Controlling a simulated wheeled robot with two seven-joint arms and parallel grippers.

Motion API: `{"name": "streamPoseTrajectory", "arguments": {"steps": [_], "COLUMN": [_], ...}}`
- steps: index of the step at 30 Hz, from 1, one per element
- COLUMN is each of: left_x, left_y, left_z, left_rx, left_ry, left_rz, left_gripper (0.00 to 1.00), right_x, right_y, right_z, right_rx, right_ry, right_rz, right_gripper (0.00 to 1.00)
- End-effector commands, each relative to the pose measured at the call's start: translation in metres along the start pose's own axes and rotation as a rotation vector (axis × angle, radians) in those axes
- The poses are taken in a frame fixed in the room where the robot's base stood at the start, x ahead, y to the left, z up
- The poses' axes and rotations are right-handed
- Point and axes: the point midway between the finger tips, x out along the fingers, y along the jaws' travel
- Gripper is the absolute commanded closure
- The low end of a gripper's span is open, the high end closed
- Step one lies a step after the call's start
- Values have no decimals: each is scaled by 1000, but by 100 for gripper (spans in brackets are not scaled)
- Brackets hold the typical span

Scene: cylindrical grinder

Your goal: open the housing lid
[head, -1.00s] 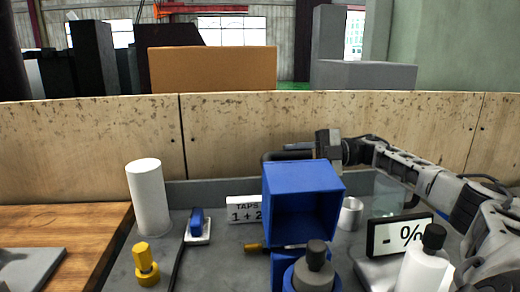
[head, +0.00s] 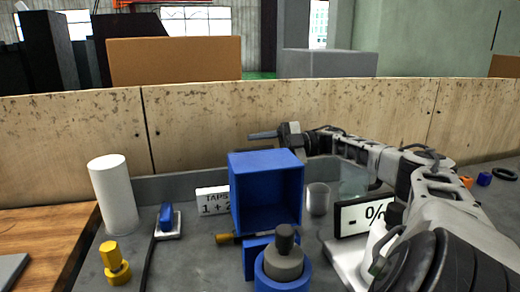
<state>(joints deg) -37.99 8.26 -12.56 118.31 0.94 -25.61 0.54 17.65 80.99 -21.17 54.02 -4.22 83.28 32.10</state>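The housing lid (head: 265,190) is a blue hollow box standing raised, its open side facing me in the head view. Behind it is my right gripper (head: 264,135), just above the lid's top edge, its fingers pointing left. They show edge-on, so I cannot tell whether they are open or shut; I see nothing between them. Any handle on the lid's far side is hidden. Below the lid is the blue grinder body (head: 282,268) with a grey and black knob (head: 285,240). My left gripper is out of view.
A white cylinder (head: 113,195), a yellow knob (head: 115,262) and a blue switch (head: 167,217) stand left. A "TAPS" sign (head: 212,200) is beside the lid. A metal cup (head: 318,198) and a "%" display (head: 361,214) are right. A wooden barrier (head: 200,125) runs behind.

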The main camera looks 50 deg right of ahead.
Motion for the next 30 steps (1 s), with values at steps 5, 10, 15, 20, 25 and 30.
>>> {"name": "streamPoseTrajectory", "arguments": {"steps": [5,10,15,20,25,30], "left_x": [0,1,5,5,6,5], "left_y": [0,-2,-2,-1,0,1], "left_z": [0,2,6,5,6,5], "left_rx": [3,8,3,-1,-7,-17], "left_ry": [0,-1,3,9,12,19], "left_rz": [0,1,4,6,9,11], "left_gripper": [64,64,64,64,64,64], "right_x": [1,0,-1,-1,3,7], "right_y": [0,5,25,24,26,32], "right_z": [0,-4,-21,-34,-45,-66], "right_rx": [-1,-2,-7,-5,2,-5], "right_ry": [1,1,-1,-2,-4,0], "right_rz": [0,-1,0,-10,-8,-6], "right_gripper": [55,55,55,55,55,55]}}
